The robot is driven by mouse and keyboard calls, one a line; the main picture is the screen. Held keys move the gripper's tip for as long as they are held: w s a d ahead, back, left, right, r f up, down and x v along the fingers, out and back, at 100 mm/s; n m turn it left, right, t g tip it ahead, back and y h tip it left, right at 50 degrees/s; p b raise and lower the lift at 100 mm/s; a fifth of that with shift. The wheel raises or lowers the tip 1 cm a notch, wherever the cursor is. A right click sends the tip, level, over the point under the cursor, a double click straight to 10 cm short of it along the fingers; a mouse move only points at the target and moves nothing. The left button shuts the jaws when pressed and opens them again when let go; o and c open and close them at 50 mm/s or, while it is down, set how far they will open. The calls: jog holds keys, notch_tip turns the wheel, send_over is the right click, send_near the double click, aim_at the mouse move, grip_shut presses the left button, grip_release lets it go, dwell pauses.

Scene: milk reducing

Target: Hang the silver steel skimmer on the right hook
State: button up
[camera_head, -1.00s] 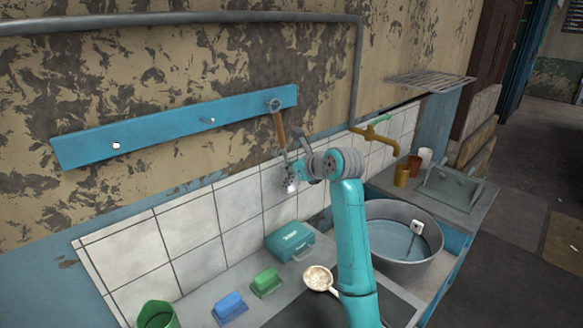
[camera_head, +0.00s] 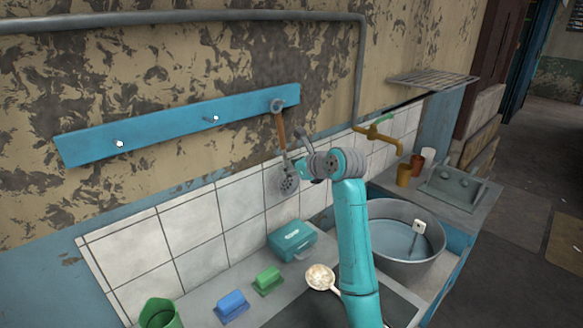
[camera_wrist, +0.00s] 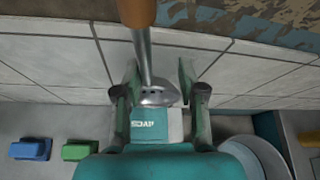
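The silver steel skimmer (camera_head: 288,183) has a brown wooden handle and a steel shaft. It hangs down the wall with its top ring at the right hook (camera_head: 277,105) of the blue rail (camera_head: 160,136). Whether the ring is fully over the hook is too small to tell. My gripper (camera_head: 295,168) is beside the lower shaft and the perforated head. In the wrist view, the fingers of my gripper (camera_wrist: 157,84) stand apart on either side of the skimmer (camera_wrist: 156,96), with clear gaps beside the shaft. The wooden handle rises out of the top of that view.
The middle hook (camera_head: 214,118) and left hook (camera_head: 119,143) are bare. Below are a teal soap box (camera_head: 292,240), green (camera_head: 267,279) and blue (camera_head: 231,305) blocks, a pale ladle (camera_head: 321,278) and a metal basin (camera_head: 405,250). A brass tap (camera_head: 378,136) projects from the wall at right.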

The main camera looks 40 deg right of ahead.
jog(key=v, duration=1.2)
